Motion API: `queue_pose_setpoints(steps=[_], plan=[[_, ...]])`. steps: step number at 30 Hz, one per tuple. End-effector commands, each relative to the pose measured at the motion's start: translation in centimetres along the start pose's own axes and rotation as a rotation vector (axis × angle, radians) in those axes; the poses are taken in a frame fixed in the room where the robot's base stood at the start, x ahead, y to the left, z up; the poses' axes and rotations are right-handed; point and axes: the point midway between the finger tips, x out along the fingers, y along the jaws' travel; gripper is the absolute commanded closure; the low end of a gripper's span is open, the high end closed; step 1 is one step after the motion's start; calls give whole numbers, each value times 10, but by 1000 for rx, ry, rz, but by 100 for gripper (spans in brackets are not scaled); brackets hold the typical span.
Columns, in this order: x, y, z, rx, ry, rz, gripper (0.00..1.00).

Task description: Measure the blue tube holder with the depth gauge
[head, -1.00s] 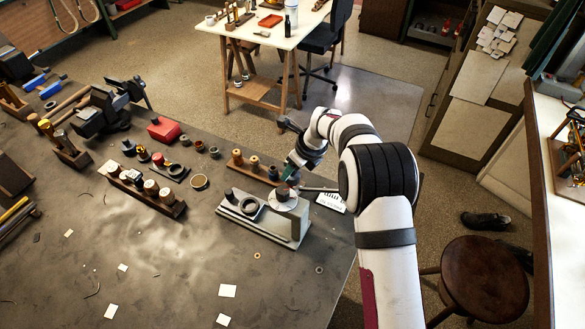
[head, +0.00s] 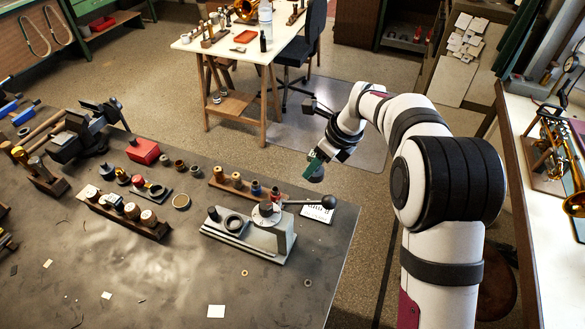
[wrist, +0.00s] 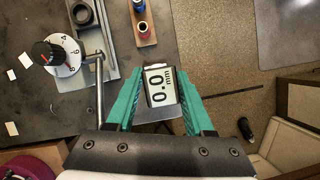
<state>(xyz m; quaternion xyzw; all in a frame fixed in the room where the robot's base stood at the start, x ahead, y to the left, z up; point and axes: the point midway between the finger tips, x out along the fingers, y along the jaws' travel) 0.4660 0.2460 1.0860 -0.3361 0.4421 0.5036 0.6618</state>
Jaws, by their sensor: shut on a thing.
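My gripper (head: 314,168) is shut on the depth gauge (wrist: 160,88). In the wrist view the gauge sits between the teal fingers (wrist: 160,76), and its display reads 0.0 mm. In the head view my gripper is above the right edge of the bench, beyond the wooden rack (head: 222,183), and the gauge is hard to make out. A small blue piece (head: 256,188), likely the blue tube holder, stands in this rack beside a red piece (head: 275,194). The blue piece also shows at the top of the wrist view (wrist: 139,6), apart from the gauge.
A grey fixture (head: 250,240) with a numbered dial (wrist: 57,54) and a lever ending in a black knob (head: 328,202) stands in front of the rack. Another rack (head: 128,218) and a red box (head: 143,151) are farther left.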

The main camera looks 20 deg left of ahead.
Motion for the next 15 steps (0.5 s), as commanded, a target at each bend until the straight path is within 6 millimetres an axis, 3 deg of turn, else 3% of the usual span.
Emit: queue_pose_setpoints(steps=[2, 5, 15], plan=[[-7, -3, -3, 1, -1, -2, 100], [-1, -2, 10, -6, 2, 2, 100], [64, 42, 116, -6, 3, 4, 100]])
